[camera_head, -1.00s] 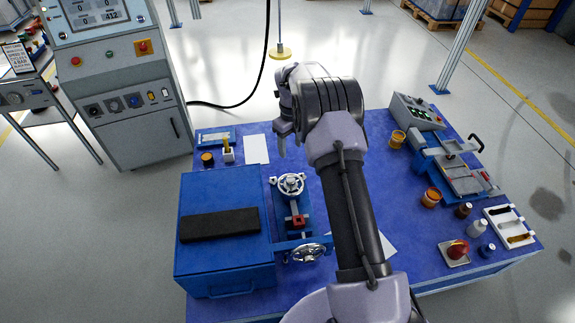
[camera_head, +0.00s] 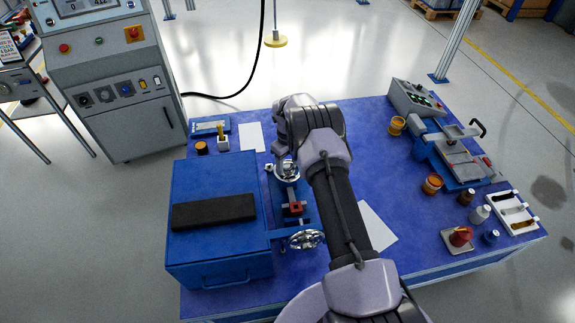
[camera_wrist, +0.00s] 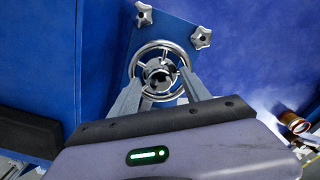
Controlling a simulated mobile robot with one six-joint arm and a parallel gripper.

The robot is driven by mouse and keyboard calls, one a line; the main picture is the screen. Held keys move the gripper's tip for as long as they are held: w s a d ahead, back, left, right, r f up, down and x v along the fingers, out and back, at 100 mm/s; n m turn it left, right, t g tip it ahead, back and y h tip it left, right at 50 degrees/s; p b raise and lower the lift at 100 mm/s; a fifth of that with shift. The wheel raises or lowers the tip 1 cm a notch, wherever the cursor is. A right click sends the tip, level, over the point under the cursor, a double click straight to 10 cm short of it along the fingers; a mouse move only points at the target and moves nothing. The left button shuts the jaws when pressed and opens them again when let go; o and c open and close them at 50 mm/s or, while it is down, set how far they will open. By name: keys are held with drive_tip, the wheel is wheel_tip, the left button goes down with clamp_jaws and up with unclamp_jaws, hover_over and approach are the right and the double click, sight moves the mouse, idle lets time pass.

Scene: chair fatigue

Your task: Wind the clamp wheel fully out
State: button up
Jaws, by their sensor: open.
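A chrome spoked handwheel (camera_head: 288,171) sits at the far end of the blue clamp fixture (camera_head: 308,207), partly hidden by my gripper in the head view. A second chrome handwheel (camera_head: 306,239) is at the fixture's near end. In the wrist view, the handwheel (camera_wrist: 160,70) lies just ahead of my gripper (camera_wrist: 163,88). Its two grey fingers are apart, one on each side of the wheel's near part. I cannot tell whether they touch the rim. Two star knobs (camera_wrist: 201,38) stand on the blue plate beyond the wheel. The labels do not show which wheel is the clamp wheel.
A blue box (camera_head: 220,255) with a black pad (camera_head: 213,212) stands close left of the fixture. A white paper (camera_head: 251,137) lies behind it. Cups, bottles and a blue device (camera_head: 455,155) occupy the table's right side. The table's middle right is mostly clear.

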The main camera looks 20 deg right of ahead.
clamp_jaws()
drive_tip(key=shift+n, duration=0.3)
